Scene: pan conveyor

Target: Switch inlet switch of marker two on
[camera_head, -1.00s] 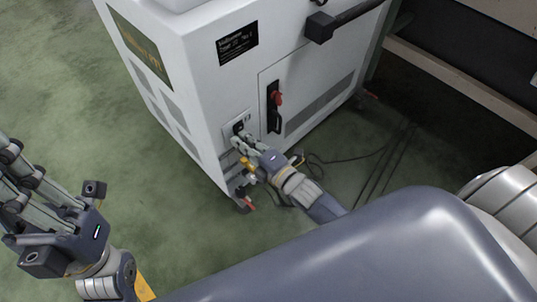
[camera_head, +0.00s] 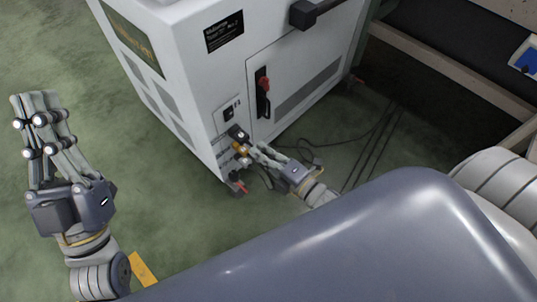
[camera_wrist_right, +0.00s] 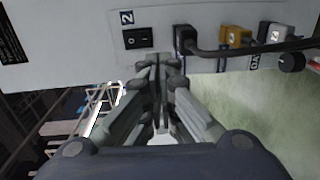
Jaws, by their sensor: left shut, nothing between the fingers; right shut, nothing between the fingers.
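The white machine cabinet (camera_head: 185,75) stands ahead with a dark label near its top. Low on its front is a small inlet panel with a black switch (camera_head: 229,112). In the right wrist view the black rocker switch (camera_wrist_right: 138,38) sits beside a "2" label. My right gripper (camera_head: 257,150) is shut and empty, low by the plugs in the head view. Its fingertips (camera_wrist_right: 160,62) show just below and right of the switch in the wrist view; contact cannot be told. My left gripper (camera_head: 38,98) is shut and empty over the floor, away from the cabinet.
A black plug (camera_wrist_right: 185,38) with a cable sits right of the switch, then a yellow connector (camera_wrist_right: 235,36) and a grey one (camera_wrist_right: 275,33). A red-black handle (camera_head: 263,90) is on the cabinet door. Cables (camera_head: 345,140) lie on the floor at right.

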